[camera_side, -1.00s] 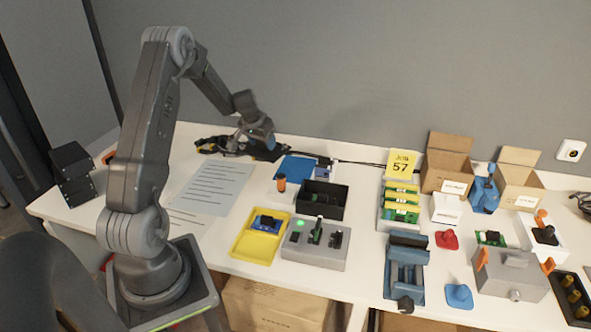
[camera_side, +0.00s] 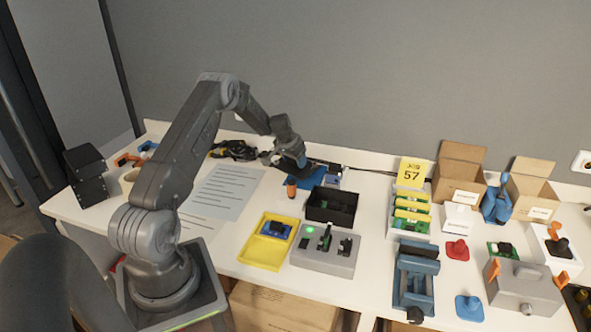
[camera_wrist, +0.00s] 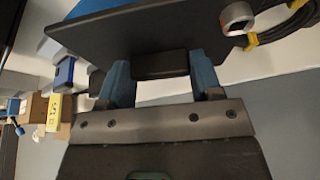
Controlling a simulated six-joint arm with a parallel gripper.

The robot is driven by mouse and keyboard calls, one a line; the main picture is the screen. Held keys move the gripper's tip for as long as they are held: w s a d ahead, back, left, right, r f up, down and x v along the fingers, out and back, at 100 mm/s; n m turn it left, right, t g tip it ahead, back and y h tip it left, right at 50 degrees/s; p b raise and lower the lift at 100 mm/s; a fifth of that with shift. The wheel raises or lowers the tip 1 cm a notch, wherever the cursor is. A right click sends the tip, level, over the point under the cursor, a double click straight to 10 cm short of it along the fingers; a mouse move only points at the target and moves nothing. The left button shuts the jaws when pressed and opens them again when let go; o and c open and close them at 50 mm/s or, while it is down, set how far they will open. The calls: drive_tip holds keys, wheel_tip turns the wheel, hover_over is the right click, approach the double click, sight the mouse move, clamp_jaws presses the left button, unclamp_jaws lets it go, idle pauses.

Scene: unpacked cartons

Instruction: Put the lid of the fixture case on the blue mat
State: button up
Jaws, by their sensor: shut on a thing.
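My gripper (camera_side: 284,155) is shut on the dark lid (camera_side: 296,163). In the wrist view its blue fingers (camera_wrist: 162,68) close on the short block handle of the flat dark plate (camera_wrist: 140,34). The lid is tilted in the side view. The blue mat (camera_side: 313,178) lies at the back of the table, partly hidden by the lid and gripper; a blue patch (camera_wrist: 85,8) shows beyond the lid in the wrist view. I cannot tell whether the lid touches the mat. The black open case (camera_side: 331,207) stands in front of the mat, without a lid on it.
An orange-topped item (camera_side: 291,187) stands close to the mat's front left, and a small blue-and-white block (camera_side: 333,177) at its right. Black cables (camera_side: 233,150) lie to the left. A printed sheet (camera_side: 223,190) covers the table nearer my base.

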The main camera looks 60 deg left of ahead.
sight(294, 166)
drive_tip(key=shift+w+f, duration=0.15)
drive_tip(key=shift+f, duration=1.9)
drive_tip(key=shift+f, duration=0.15)
drive_tip(key=o, duration=1)
